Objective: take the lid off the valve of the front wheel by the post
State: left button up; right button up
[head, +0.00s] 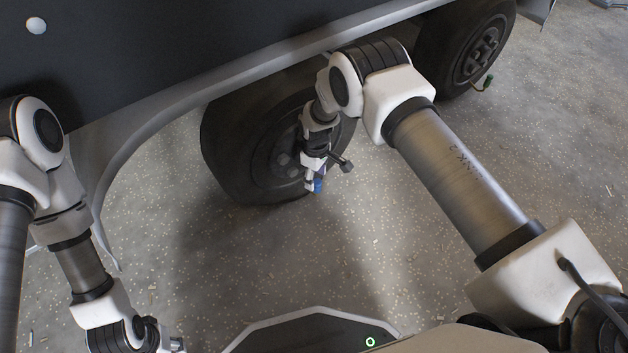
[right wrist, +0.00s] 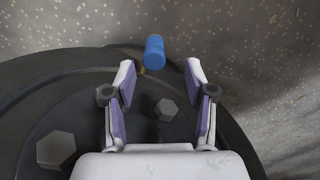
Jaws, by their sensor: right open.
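A blue valve lid (head: 318,186) shows at the lower edge of the near wheel (head: 245,150). In the right wrist view the lid (right wrist: 154,52) is a small blue cylinder beside a bit of brass-coloured stem. My right gripper (right wrist: 161,76) is open. Its fingertips lie on either side of the lid's near end, and most of the lid shows beyond them. I see no contact. In the head view the right gripper (head: 313,172) is in front of the wheel, just above the lid. My left gripper (head: 172,344) is barely in view at the bottom left, mostly hidden.
The dark trailer body (head: 150,50) and its pale fender edge (head: 215,85) hang over the wheel. A second wheel (head: 470,50) with a green piece (head: 488,83) stands at the upper right. The speckled floor (head: 290,250) in front is clear. No post is recognisable.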

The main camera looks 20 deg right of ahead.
aim_at(318, 182)
jog(key=f+b, duration=0.2)
jog(key=f, duration=0.1)
jog(key=f+b, duration=0.1)
jog(key=shift+d+f, duration=0.35)
jog(key=shift+d, duration=0.05)
jog(key=shift+f, duration=0.4)
jog(key=shift+r, duration=0.2)
jog(key=c, duration=0.8)
jog(key=shift+o, duration=0.2)
